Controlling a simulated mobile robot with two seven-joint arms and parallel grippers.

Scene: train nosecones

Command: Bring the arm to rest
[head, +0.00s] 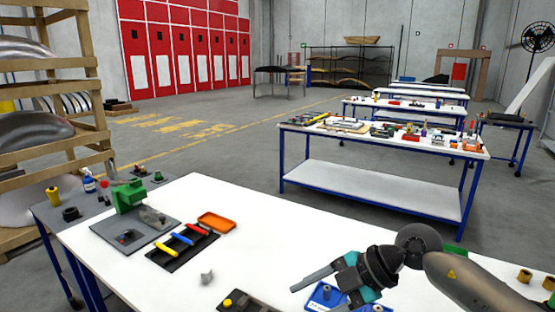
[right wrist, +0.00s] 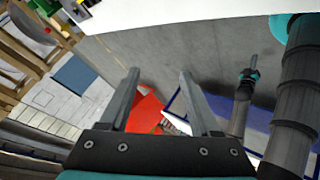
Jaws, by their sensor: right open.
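My right arm reaches in from the right in the head view. My right gripper (head: 312,294) is over the white table (head: 250,215), pointing left. In the right wrist view its two fingers stand wide apart with nothing between them (right wrist: 159,78). Beyond them are the table edge, floor and a red patch, not touching the fingers. My left gripper is not in the head view. A dark arm end with a teal band (right wrist: 249,75) shows at the right of the right wrist view. It seems to be my left gripper, and its jaws cannot be made out.
A blue tray (head: 325,296) lies below my right gripper. A black tray with coloured tools (head: 182,246), an orange tray (head: 216,222), a green vise (head: 128,196) and a small grey piece (head: 207,276) are on the left. The table's middle is mostly bare.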

